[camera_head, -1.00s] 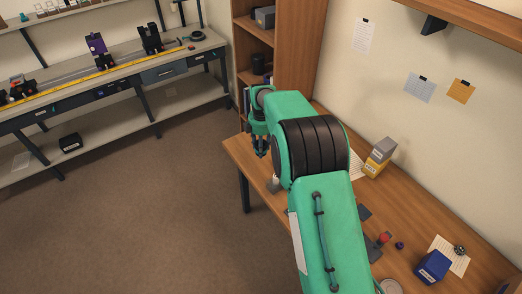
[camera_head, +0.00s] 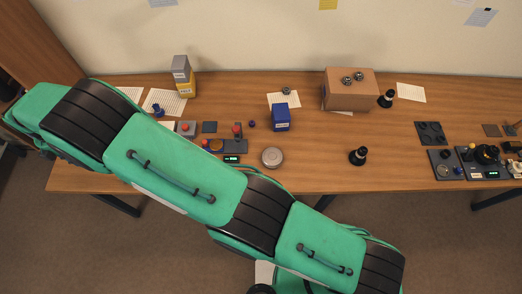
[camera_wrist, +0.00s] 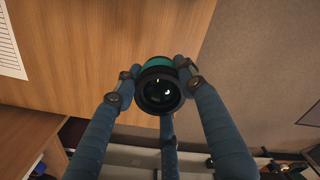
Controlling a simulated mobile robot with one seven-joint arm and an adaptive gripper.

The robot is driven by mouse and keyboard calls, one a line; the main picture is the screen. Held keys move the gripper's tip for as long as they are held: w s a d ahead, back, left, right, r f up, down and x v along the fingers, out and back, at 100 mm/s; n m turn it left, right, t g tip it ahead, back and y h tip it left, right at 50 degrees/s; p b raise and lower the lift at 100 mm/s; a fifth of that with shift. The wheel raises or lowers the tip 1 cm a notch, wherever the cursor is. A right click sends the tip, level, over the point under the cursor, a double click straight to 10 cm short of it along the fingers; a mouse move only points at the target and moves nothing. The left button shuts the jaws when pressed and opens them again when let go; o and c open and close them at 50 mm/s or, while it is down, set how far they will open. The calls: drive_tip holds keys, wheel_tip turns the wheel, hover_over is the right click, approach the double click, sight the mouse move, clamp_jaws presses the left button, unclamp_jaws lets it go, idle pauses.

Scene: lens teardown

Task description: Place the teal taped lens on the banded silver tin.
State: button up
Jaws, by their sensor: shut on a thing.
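In the wrist view my gripper (camera_wrist: 158,88) has its blue fingers closed around a lens (camera_wrist: 160,92). The lens has a black barrel and a teal band, and its dark glass faces the wrist camera. It is held over a wooden surface near an edge, with floor beyond. In the head view a round silver tin (camera_head: 272,157) stands on the wooden table (camera_head: 320,175) near its front middle; I cannot make out its band clearly. My arm crosses the left and lower part of the head view, and my gripper and the lens do not show there.
Left of the tin lies a dark panel with a red knob (camera_head: 238,133). A blue box (camera_head: 281,118) stands behind the tin. A black eyepiece-like piece (camera_head: 358,156) stands to its right. A cardboard box (camera_head: 349,90) is at the back. Clear wood lies right of the tin.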

wheel_tip(320, 180, up, 5)
drive_tip(key=shift+f, duration=0.1)
drive_tip(key=w+d+r+m+p, duration=0.1)
drive_tip(key=w+d, duration=0.3)
drive_tip(key=d, duration=0.3)
drive_tip(key=w+d+m, duration=0.1)
drive_tip(key=w+d, duration=0.4)
drive_tip(key=d, duration=0.3)
drive_tip(key=w+d+r+m+p, duration=0.1)
drive_tip(key=w+d+m+p, duration=0.15)
drive_tip(key=d, duration=2.25)
drive_tip(key=s+d+m, duration=0.2)
drive_tip(key=s+d, duration=0.2)
drive_tip(key=d, duration=0.7)
drive_tip(key=s+d+m, duration=0.2)
drive_tip(key=s+d, duration=0.1)
drive_tip(key=d, duration=0.8)
drive_tip(key=s+d+f+m+p, duration=0.1)
drive_tip(key=s+d+f+m, duration=0.1)
drive_tip(key=s+d, duration=1.25)
wheel_tip(320, 180, down, 7)
drive_tip(key=shift+w+d, duration=0.3)
drive_tip(key=shift+w, duration=0.1)
